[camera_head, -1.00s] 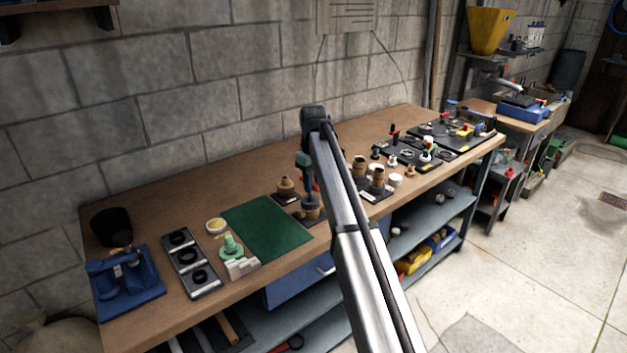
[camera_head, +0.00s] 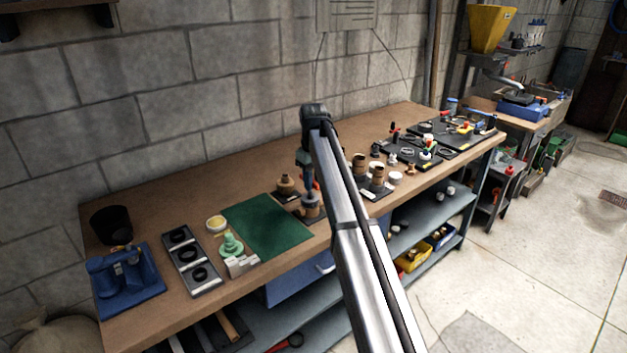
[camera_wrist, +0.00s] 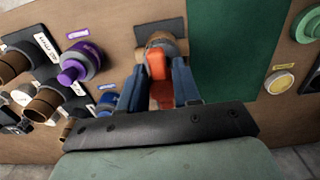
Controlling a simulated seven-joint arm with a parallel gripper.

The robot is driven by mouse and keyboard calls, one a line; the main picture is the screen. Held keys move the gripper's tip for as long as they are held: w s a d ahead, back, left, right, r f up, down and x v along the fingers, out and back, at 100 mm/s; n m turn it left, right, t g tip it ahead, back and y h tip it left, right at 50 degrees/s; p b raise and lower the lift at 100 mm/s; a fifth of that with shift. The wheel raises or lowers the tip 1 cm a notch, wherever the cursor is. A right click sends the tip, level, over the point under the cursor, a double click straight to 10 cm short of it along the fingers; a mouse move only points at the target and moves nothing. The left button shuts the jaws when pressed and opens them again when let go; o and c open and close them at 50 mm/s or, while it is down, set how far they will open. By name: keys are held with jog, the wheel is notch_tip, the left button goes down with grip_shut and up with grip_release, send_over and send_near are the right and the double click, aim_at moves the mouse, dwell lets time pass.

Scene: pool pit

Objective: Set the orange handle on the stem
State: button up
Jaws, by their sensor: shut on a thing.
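The orange handle (camera_wrist: 155,65) is between the two blue-grey fingers of my gripper (camera_wrist: 156,88) in the wrist view. My gripper is shut on it. Just beyond the handle is a brown round valve body (camera_wrist: 168,43) on a dark plate (camera_wrist: 148,29), and the handle overlaps it in the picture. The stem is hidden, so I cannot tell whether the handle touches it. In the head view my gripper (camera_head: 309,194) points down over the bench, right of the green mat, and my arm covers part of that spot.
The green mat (camera_head: 265,226) is clear. A brown fitting (camera_head: 286,184) stands close to my gripper on the left. A purple-topped fitting (camera_wrist: 80,63) and brown cylinders (camera_wrist: 42,104) are left of the fingers in the wrist view. The pale green fitting (camera_head: 231,245) is farther left.

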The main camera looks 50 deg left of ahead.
jog(key=shift+f, duration=1.8)
dwell(0.4)
jog(key=o, duration=1.5)
jog(key=shift+r, duration=0.2)
jog(key=shift+r, duration=3.85)
jog(key=shift+d+f, duration=0.1)
